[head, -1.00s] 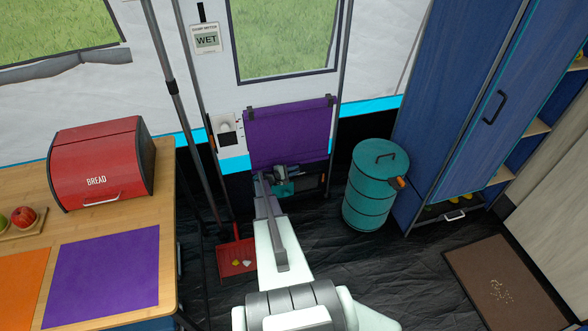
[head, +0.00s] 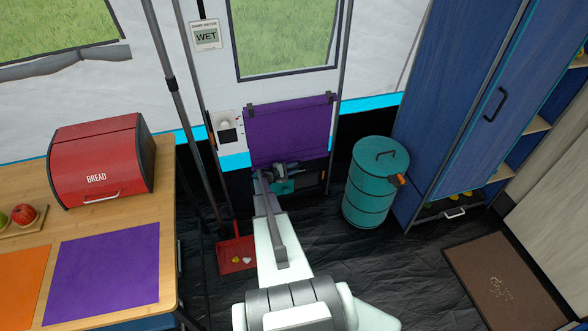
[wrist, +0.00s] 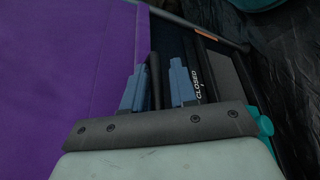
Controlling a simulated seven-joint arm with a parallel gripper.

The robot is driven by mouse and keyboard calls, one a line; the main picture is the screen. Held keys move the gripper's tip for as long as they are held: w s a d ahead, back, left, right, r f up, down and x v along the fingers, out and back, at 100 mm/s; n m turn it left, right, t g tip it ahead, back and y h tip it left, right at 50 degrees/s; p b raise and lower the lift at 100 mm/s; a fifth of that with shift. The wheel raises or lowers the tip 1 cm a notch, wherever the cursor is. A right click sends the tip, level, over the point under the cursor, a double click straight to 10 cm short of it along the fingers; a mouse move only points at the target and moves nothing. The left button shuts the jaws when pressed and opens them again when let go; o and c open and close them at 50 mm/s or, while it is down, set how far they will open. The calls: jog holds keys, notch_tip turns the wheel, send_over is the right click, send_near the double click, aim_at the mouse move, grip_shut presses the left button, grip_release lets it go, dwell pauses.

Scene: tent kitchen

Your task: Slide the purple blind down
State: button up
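The purple blind (head: 288,133) hangs below the window as a wide flat panel, its lower edge near the black lower wall. It also fills the left of the wrist view (wrist: 65,70). My gripper (head: 279,176) is at the blind's lower edge. In the wrist view its two blue-grey fingers (wrist: 158,88) stand apart, one on each side of a thin dark bar (wrist: 154,72) beside the purple cloth. A dark gap shows between the bar and the right finger. Whether the left finger touches the bar cannot be told. A "CLOSED" label (wrist: 197,86) is right of the fingers.
A teal barrel (head: 376,185) stands right of the blind, before a blue cabinet (head: 450,110). A pole (head: 180,110) and red dustpan (head: 237,255) are on the left. A wooden table (head: 168,220) with a red bread box (head: 100,160) is farther left.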

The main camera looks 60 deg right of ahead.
jog(key=v, duration=1.3)
jog(key=shift+a, duration=0.2)
jog(key=s+a+f+m+y, duration=0.25)
jog(key=s+a+y, duration=0.3)
jog(key=a, duration=0.55)
jog(key=s+a+f+m+y, duration=0.1)
jog(key=s+a+m+y, duration=0.2)
jog(key=s+a+y, duration=0.5)
jog(key=s+a+r+n, duration=0.1)
jog(key=s+a, duration=0.4)
jog(key=a, duration=1)
jog(key=s+a+r+n, duration=0.1)
jog(key=s+a+r, duration=0.2)
jog(key=a, duration=1.2)
jog(key=s+a+r+n, duration=0.2)
jog(key=s+a, duration=0.5)
jog(key=a, duration=0.8)
jog(key=shift+s+r, duration=0.3)
jog(key=shift+r, duration=0.25)
